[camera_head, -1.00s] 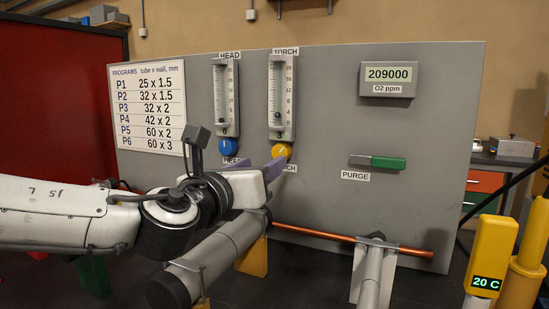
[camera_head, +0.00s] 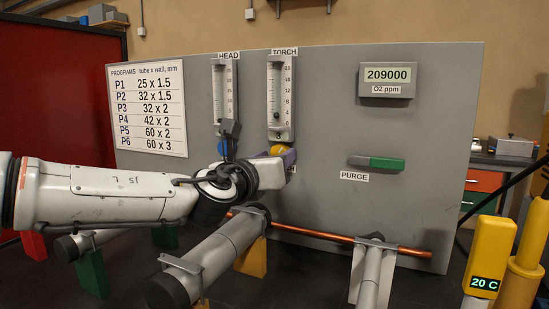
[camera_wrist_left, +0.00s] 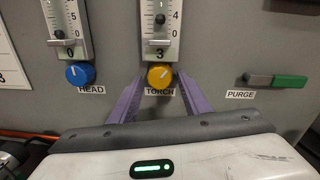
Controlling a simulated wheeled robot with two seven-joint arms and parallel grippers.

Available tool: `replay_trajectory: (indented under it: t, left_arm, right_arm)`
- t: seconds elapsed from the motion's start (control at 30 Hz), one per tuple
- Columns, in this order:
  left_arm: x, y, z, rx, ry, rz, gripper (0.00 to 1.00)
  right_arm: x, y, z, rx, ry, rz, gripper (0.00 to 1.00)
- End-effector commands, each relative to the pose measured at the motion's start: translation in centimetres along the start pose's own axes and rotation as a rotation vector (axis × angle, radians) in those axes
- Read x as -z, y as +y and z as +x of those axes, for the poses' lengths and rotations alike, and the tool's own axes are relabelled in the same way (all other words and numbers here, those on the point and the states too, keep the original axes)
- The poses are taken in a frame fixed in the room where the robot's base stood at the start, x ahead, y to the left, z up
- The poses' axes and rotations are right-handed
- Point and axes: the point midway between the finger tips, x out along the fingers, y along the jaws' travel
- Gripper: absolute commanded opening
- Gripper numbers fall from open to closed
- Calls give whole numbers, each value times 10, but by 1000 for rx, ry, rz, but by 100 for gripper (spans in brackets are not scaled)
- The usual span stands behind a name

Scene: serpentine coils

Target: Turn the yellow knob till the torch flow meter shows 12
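The yellow knob (camera_head: 279,149) sits below the torch flow meter (camera_head: 280,95), partly hidden by my left gripper (camera_head: 284,158). In the left wrist view the yellow knob (camera_wrist_left: 160,76) lies between the two purple fingers of my left gripper (camera_wrist_left: 160,78). The fingers are apart, one on each side, with a visible gap to the knob. The torch flow meter (camera_wrist_left: 160,22) has a dark float low on its scale and reads 3 at the bottom. My right gripper is in neither view.
The blue knob (camera_wrist_left: 80,74) of the head meter (camera_wrist_left: 68,20), which reads 0, is just left. The green purge handle (camera_head: 387,163) is to the right. Below, a copper tube (camera_head: 320,238) and grey cylinders (camera_head: 222,250) lie under my arm.

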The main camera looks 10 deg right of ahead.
Motion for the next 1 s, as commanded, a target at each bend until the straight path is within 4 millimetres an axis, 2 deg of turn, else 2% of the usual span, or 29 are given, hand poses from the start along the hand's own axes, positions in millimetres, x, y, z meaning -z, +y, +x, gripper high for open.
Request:
replay_trajectory:
  t: [0.03, 0.2, 0.57, 1.0]
  left_arm:
    - [0, 0, 0, 0, 0, 0, 34]
    - [0, 0, 0, -1, -1, 0, 8]
    - [-3, 0, 0, 0, -3, 73, 8]
    - [-3, 1, 0, 1, -15, 385, 8]
  right_arm:
    - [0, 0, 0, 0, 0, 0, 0]
    - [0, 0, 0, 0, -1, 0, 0]
    - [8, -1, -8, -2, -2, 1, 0]
    - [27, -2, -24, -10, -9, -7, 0]
